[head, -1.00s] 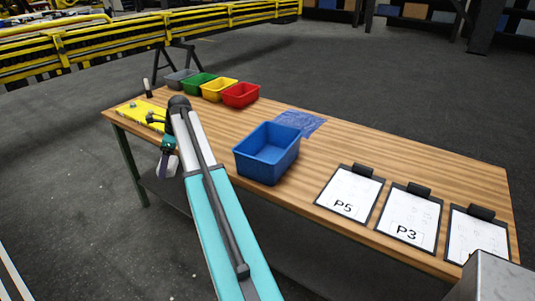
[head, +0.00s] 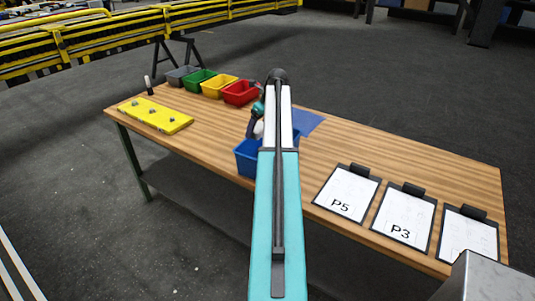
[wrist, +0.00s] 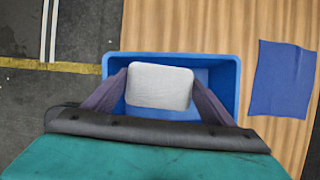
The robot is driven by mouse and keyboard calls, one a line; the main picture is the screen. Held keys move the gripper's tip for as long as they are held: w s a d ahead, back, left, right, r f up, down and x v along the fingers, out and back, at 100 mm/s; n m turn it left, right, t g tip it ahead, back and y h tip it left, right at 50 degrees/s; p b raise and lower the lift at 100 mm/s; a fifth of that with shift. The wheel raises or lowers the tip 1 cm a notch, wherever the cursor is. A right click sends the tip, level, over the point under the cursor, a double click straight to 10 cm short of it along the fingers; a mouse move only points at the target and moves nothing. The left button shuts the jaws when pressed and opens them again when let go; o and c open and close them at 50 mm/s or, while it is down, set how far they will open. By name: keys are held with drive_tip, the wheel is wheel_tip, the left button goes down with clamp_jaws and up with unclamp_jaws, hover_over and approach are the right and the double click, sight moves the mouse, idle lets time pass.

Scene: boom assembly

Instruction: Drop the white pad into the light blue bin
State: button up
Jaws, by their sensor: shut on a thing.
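The white pad (wrist: 160,86) is held between the two fingers of my gripper (wrist: 160,88) in the wrist view. My gripper is shut on it, and the pad appears over the blue bin (wrist: 230,72), within the outline of its rim. In the head view the blue bin (head: 248,160) stands near the table's front edge, mostly hidden behind my arm. A little of the white pad (head: 258,129) shows to the left of my arm. The height of the pad above the bin floor is hard to tell.
A blue cloth (wrist: 284,79) lies right of the bin. Small red (head: 240,92), yellow (head: 219,86), green (head: 199,80) and grey (head: 180,76) bins line the back left. A yellow plate (head: 155,115) lies at the left, clipboards (head: 403,215) at the right.

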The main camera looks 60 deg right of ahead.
drive_tip(key=s+d+r, duration=0.1)
drive_tip(key=s+d, duration=0.2)
drive_tip(key=s, duration=0.2)
drive_tip(key=shift+d+m+p, duration=0.3)
drive_tip(key=shift+d+m, duration=0.05)
drive_tip(key=shift+m, duration=0.05)
drive_tip(key=shift+f, duration=0.2)
drive_tip(key=shift+f+b, duration=1.95)
drive_tip(key=shift+f, duration=0.85)
drive_tip(key=o, duration=1)
drive_tip(key=b+v, duration=0.3)
drive_tip(key=v, duration=1.1)
drive_tip(key=shift+a+b, duration=0.25)
drive_tip(key=shift+b, duration=0.15)
drive_tip(key=shift+w, duration=0.1)
